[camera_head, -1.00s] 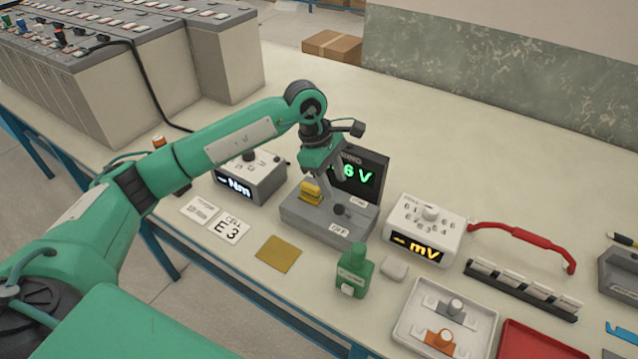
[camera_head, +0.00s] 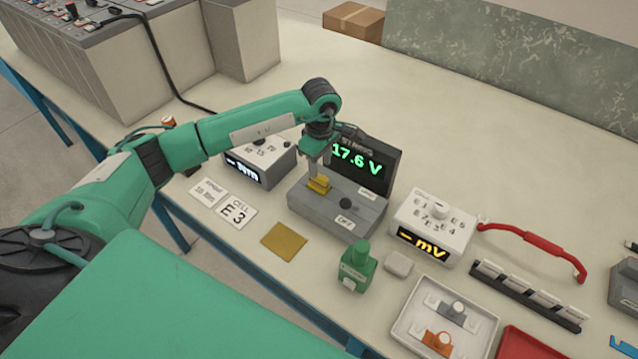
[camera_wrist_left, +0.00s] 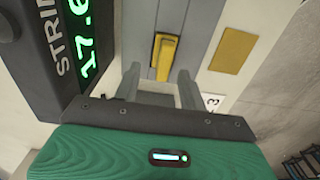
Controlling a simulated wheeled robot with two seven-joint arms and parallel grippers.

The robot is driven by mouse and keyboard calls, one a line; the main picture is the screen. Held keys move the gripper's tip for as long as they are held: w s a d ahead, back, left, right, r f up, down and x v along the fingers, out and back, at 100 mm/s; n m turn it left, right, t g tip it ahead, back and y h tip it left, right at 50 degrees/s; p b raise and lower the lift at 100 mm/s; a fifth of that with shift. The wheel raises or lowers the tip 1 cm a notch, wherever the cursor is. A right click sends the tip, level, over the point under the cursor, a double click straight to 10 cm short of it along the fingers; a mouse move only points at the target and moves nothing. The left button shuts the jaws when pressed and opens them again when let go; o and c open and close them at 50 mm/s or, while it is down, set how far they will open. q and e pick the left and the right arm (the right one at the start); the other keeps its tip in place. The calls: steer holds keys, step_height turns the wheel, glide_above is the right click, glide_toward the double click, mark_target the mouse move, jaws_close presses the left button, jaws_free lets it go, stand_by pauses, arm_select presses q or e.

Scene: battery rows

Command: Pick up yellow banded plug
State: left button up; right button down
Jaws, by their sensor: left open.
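A yellow block-like piece (camera_head: 320,184) stands on top of the grey string meter's base (camera_head: 335,212). I cannot make out a separate band on it. In the left wrist view the same yellow piece (camera_wrist_left: 163,57) lies ahead, between the lines of my two fingers. My left gripper (camera_head: 316,170) is open and points down just above it. In the wrist view the fingertips (camera_wrist_left: 158,78) stand either side, with nothing held. An orange-topped dark piece (camera_head: 168,121) is partly hidden behind my left arm. My right gripper is not in view.
The meter's upright screen (camera_head: 362,160) reads 17.6 V, close beside the gripper. A torque meter (camera_head: 262,166) stands left, an mV meter (camera_head: 432,228) right.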

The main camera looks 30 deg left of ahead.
mark_target(319, 185)
arm_select(q)
steer(key=f, duration=0.1)
steer(key=f+p, duration=0.2)
steer(key=f, duration=0.1)
steer(key=shift+s, duration=0.3)
steer(key=shift+f, duration=0.35)
jaws_close()
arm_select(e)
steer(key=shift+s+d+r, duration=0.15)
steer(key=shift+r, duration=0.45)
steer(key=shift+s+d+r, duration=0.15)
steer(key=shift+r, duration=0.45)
